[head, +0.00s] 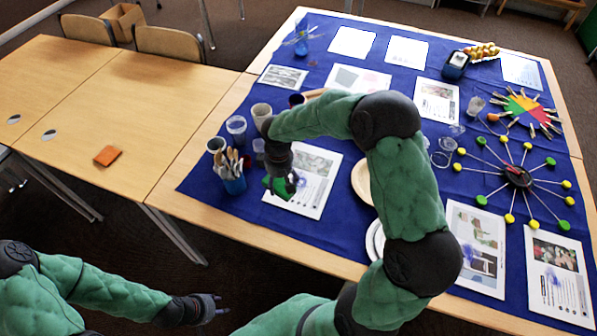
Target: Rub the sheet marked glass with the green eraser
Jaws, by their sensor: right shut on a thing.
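My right gripper (279,178) is shut on the green eraser (274,187), only partly visible under the fingers. It is over the left side of a printed sheet (318,195) on the blue cloth; I cannot tell whether the eraser touches the paper. Several other sheets lie on the cloth, such as one at the front (478,215) and one at the right front corner (558,300). The lettering is too small to tell which is marked glass. My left gripper (222,305) is empty, low in front of the tables, its fingers apart.
A cup of cutlery (232,184) and several cups (236,126) stand close left of my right gripper. Plates (362,182) lie partly behind my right arm. A spoked model (517,175) is at right. An orange block (107,155) lies on the mostly bare wooden table (130,100).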

